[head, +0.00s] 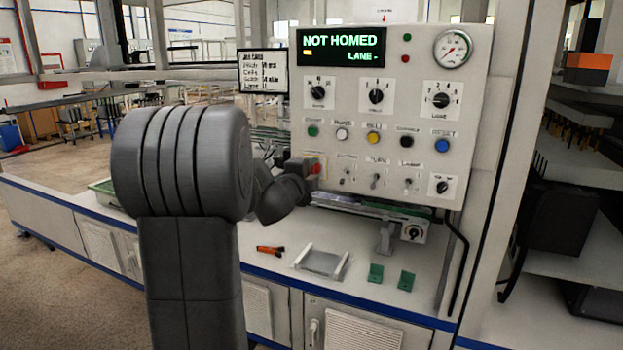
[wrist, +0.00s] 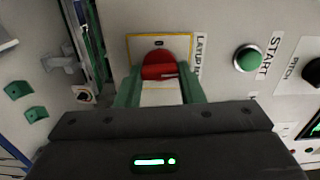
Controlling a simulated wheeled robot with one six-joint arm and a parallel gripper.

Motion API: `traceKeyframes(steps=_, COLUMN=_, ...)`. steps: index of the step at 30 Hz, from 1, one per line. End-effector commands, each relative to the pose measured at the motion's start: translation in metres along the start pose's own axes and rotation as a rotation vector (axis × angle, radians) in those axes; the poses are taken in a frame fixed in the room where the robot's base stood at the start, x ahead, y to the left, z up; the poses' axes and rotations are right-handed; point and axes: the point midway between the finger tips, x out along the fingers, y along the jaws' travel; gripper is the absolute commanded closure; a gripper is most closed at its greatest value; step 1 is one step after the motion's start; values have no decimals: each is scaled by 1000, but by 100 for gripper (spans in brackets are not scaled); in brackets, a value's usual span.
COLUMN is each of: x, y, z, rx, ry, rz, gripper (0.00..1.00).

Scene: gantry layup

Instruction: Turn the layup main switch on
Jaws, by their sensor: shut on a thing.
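The layup main switch (wrist: 158,66) is a red rotary handle on a yellow-bordered plate labelled "LAYUP M…", the rest of the label being cut off. The panel display (head: 341,47) reads "NOT HOMED" and "LANE -".
A green START button (wrist: 247,58) sits beside the switch; several knobs, coloured buttons and toggles fill the panel. On the bench below lie an orange-black tool (head: 270,250), a white tray (head: 321,262) and two green blocks (head: 376,273).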

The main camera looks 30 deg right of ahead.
Motion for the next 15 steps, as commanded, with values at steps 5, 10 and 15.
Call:
traceKeyframes(steps=5, x=0, y=2, z=0, rx=53, ry=0, rz=0, gripper=88)
traceKeyframes(steps=10, x=0, y=1, z=0, rx=76, ry=1, rz=1, gripper=88)
traceKeyframes(steps=15, x=0, y=1, z=0, rx=81, ry=1, rz=2, gripper=88)
